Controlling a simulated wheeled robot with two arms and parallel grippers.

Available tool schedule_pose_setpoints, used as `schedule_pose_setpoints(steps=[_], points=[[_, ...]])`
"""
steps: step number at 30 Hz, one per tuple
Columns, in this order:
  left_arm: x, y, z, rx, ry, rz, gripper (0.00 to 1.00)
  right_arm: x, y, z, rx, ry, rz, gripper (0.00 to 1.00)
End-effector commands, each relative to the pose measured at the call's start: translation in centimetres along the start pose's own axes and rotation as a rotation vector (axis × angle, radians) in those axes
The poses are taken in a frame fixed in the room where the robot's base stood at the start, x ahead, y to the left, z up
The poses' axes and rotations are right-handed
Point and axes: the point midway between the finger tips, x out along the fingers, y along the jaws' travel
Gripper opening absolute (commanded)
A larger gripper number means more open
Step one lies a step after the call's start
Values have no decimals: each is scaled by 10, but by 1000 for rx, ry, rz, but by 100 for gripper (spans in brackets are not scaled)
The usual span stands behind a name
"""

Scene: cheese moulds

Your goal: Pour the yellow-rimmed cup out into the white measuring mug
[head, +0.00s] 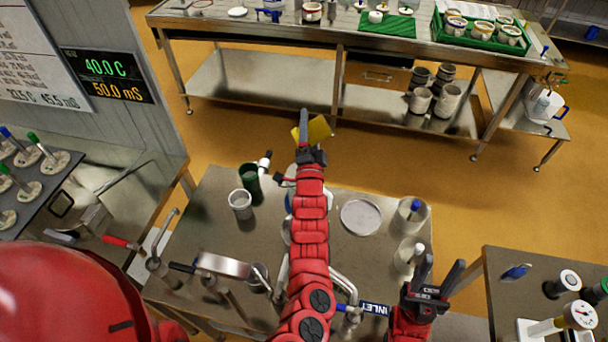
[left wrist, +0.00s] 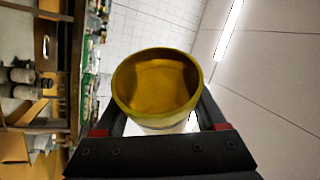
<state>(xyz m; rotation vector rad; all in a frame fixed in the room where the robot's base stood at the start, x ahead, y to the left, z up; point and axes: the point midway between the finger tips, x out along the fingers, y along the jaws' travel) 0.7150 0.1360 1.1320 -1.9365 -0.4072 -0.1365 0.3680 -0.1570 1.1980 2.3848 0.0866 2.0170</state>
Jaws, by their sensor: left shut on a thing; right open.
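My left gripper (head: 309,143) is shut on the yellow-rimmed cup (head: 319,130), held high over the floor gap beyond the near table. In the left wrist view the yellow-rimmed cup (left wrist: 157,85) sits between the fingers, its yellow mouth facing the camera. I cannot tell whether it holds liquid. A white mug (head: 240,204) stands upright on the near table, left of my left arm and apart from the cup. It looks like the measuring mug, but no markings are readable. My right gripper (head: 438,283) is open and empty near the table's right front.
A dark green container (head: 251,182) stands beside the mug. A round pale dish (head: 361,217) and white containers (head: 411,215) stand to the right. My left arm hides the table's middle. The far bench (head: 300,46) holds moulds and a green tray.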

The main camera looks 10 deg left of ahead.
Motion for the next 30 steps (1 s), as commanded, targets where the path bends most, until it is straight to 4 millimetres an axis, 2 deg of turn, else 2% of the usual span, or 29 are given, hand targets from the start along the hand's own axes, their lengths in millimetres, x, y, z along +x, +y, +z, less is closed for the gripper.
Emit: schedule_pose_setpoints(steps=[30], points=[[0,-12,1,-127,-18,-51,10,-11,-1,2,0,0,0,47]])
